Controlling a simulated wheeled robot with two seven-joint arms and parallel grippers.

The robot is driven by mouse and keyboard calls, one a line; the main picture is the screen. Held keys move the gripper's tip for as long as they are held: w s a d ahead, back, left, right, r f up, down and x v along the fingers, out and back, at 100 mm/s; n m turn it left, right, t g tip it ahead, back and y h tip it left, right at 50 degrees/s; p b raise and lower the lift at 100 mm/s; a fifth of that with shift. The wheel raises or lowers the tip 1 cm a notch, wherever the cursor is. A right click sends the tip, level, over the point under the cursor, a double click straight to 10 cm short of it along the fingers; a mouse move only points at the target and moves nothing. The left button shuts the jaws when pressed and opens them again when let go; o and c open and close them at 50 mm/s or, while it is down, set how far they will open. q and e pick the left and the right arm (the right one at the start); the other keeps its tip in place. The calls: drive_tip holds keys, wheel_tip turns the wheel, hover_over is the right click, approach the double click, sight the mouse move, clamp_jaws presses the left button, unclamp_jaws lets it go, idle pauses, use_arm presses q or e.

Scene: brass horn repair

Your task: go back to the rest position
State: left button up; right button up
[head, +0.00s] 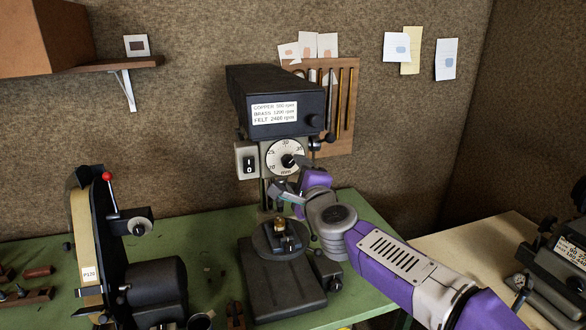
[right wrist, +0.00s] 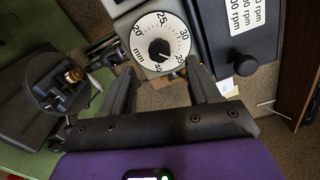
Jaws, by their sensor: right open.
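My right gripper (head: 284,192) is open and empty, in front of the drill press (head: 262,88), just below its round depth dial (head: 274,158). In the right wrist view its two dark fingers (right wrist: 160,82) stand apart, with nothing between them and the dial (right wrist: 152,38) beyond them. My right arm comes in from the lower right in purple and grey. A small brass piece (head: 280,223) sits in a dark holder on the press's round table, below the gripper and apart from it. My left gripper is not in view.
A belt sander (head: 84,230) with a red-knobbed lever stands at the left on the green bench (head: 210,225). Another dark machine (head: 562,262) stands on a pale bench at the right. A power switch box (head: 246,160) is beside the dial. A tool rack (head: 345,105) hangs behind the press.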

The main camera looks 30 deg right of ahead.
drive_tip(key=shift+s+a, duration=0.2)
drive_tip(key=shift+s, duration=0.45)
